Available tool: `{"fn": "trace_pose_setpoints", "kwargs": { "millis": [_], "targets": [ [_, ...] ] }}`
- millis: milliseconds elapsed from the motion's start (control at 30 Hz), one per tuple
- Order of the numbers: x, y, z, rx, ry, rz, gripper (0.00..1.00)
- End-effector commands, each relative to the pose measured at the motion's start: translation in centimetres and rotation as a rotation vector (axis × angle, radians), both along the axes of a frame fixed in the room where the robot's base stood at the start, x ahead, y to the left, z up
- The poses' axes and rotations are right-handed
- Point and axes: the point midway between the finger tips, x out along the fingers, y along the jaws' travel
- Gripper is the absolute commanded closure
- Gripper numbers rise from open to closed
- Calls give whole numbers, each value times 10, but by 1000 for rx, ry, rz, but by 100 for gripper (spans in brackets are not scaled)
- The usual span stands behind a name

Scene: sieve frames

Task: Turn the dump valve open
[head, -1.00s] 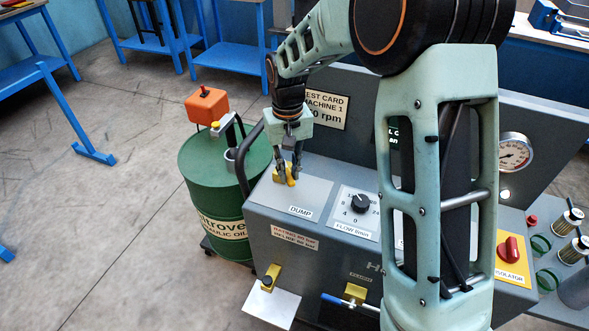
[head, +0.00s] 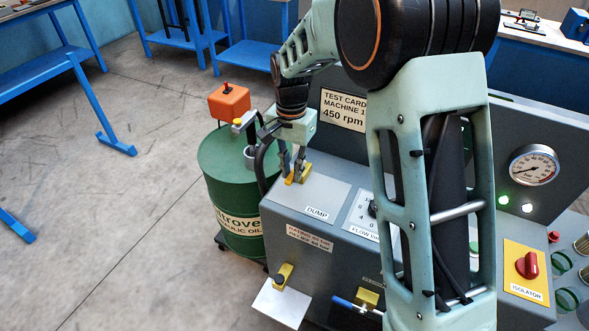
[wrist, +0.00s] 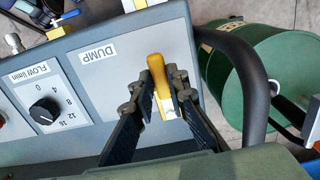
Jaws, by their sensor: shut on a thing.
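The dump valve's yellow handle (head: 304,174) is on the grey machine's top panel, left of the DUMP label (head: 317,213). My gripper (head: 294,172) reaches down over it and is shut on it. In the wrist view the yellow handle (wrist: 157,70) sits between the two dark fingers (wrist: 154,92), with its rounded end showing beyond their tips. The DUMP label (wrist: 98,51) lies to its left there. The fingers hide part of the handle and its base, so the valve's exact angle is hard to tell in the head view.
The FLOW knob (wrist: 43,110) is beside the DUMP plate. A black curved tube rail (wrist: 256,90) runs close to the gripper, with the green oil drum (head: 232,170) beyond. The red isolator switch (head: 527,265) and pressure gauge (head: 534,165) are at the right. A card reads 450 rpm (head: 340,118).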

Motion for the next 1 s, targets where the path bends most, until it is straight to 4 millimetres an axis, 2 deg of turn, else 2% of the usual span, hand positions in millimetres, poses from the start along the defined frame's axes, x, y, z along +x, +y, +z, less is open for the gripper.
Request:
{"fn": "trace_pose_setpoints", "kwargs": {
  "millis": [500,533,700,1000],
  "targets": [
    [1,2,0,1,-2,-22,100],
    [1,2,0,1,-2,-22,85],
    [1,1,0,1,-2,-21,68],
    [1,1,3,1,-1,-19,68]
  ]
}}
